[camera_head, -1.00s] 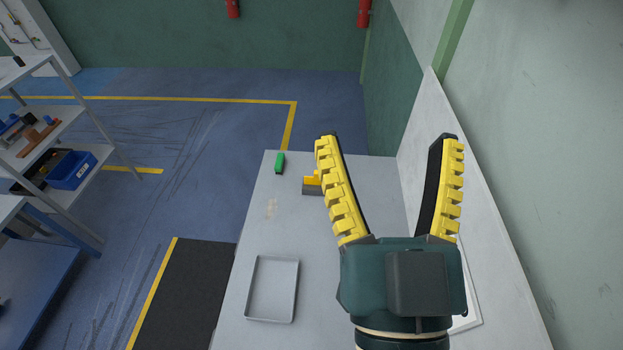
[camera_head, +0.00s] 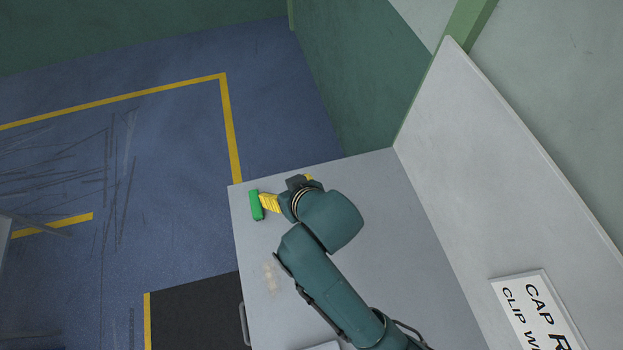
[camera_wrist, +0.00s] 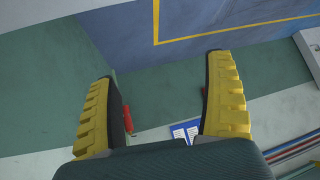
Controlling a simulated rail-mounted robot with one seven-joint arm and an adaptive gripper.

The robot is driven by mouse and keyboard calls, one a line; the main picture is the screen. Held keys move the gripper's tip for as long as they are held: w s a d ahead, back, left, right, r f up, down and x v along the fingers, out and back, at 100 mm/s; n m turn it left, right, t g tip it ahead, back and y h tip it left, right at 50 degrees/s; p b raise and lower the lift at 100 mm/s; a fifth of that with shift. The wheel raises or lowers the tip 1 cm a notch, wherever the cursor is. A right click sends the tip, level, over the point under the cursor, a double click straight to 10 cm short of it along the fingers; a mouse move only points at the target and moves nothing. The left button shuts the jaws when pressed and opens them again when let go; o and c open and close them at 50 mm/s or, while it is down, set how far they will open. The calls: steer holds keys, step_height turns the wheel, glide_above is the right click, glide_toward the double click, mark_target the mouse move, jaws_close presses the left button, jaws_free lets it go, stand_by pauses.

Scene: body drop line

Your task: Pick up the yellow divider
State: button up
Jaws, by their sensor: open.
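The yellow divider cannot be made out in either current view. The spot where a yellow piece on a grey block stood earlier is covered by my arm in the head view. My gripper (camera_head: 286,187) is at the far end of the bench, partly hidden by my own wrist, with one ridged yellow finger close to the green block (camera_head: 256,206). Whether that finger touches the block I cannot tell. In the wrist view my gripper (camera_wrist: 160,66) is open and empty, its fingers wide apart, facing walls and floor.
The grey bench (camera_head: 390,220) has free room right of my arm. A white panel (camera_head: 490,160) rises along its right side, with a lettered sign (camera_head: 537,310). A tray edge (camera_head: 325,346) shows at the bottom. A dark mat (camera_head: 195,310) lies on the floor at left.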

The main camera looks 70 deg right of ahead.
steer(key=s+f+m+g+y, duration=0.15)
steer(key=s+f+g, duration=0.25)
steer(key=s+f, duration=0.65)
steer(key=shift+m, duration=0.35)
steer(key=x, duration=1.6)
steer(key=shift+s+d+f, duration=0.1)
steer(key=shift+d, duration=0.25)
steer(key=c, duration=1.3)
